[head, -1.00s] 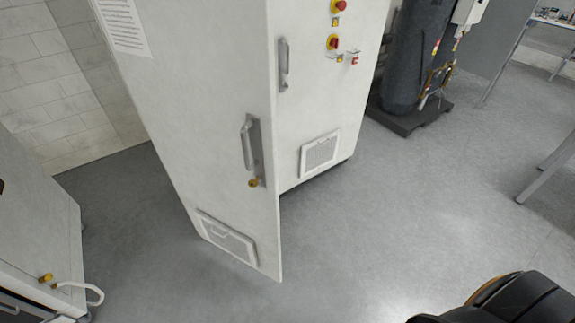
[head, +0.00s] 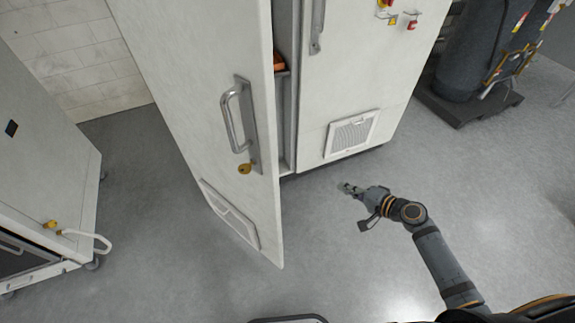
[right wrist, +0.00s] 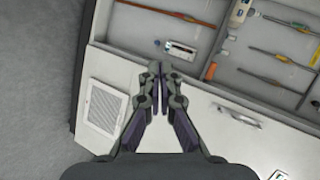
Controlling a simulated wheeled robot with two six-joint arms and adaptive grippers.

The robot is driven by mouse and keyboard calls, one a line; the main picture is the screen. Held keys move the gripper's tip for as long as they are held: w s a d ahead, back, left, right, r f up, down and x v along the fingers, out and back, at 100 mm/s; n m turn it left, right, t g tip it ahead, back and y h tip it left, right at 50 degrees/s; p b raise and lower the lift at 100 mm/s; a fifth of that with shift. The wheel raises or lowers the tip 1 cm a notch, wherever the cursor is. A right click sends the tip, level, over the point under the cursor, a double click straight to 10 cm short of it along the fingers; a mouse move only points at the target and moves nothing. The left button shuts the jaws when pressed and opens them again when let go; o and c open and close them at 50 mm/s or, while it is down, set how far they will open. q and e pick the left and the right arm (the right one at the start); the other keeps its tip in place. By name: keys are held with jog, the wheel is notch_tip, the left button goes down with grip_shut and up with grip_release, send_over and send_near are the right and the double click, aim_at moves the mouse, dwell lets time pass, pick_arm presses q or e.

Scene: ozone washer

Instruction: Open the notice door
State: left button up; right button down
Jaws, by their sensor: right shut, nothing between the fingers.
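The notice door (head: 205,95) is a tall white cabinet door with a grey bar handle (head: 235,118), a yellow key lock and a low vent. It stands ajar, its free edge swung out from the cabinet (head: 345,75), with a gap showing the interior. The notice itself is out of view now. My right gripper (head: 348,187) is shut and empty, low to the right of the door's free edge, apart from door and handle. In the right wrist view its fingertips (right wrist: 157,70) meet in front of the cabinet's open interior (right wrist: 260,45). My left gripper is not in view.
A second front panel with its own handle (head: 317,25) and vent (head: 352,133) is right of the gap. A dark tank (head: 485,50) on a black base stands at the back right. A white wheeled unit (head: 45,170) is at left. Grey floor is clear between.

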jog(key=s+a+r+n+g+y+b, duration=0.15)
jog(key=a+r+y, duration=0.3)
jog(key=r, duration=0.45)
jog(key=s+a+r+n+y, duration=0.1)
jog(key=s+a+r+y, duration=0.15)
jog(key=a+r, duration=0.4)
pick_arm(q)
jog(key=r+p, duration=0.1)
jog(key=p, duration=0.1)
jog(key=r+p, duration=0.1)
jog(key=p, duration=0.2)
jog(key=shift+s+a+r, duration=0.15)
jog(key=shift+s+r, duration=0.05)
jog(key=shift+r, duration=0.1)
pick_arm(e)
jog(key=w+a+r, duration=0.1)
jog(key=w+a, duration=0.1)
jog(key=a, duration=0.7)
jog(key=shift+w+a+r, duration=0.35)
jog(key=shift+a+r, duration=0.05)
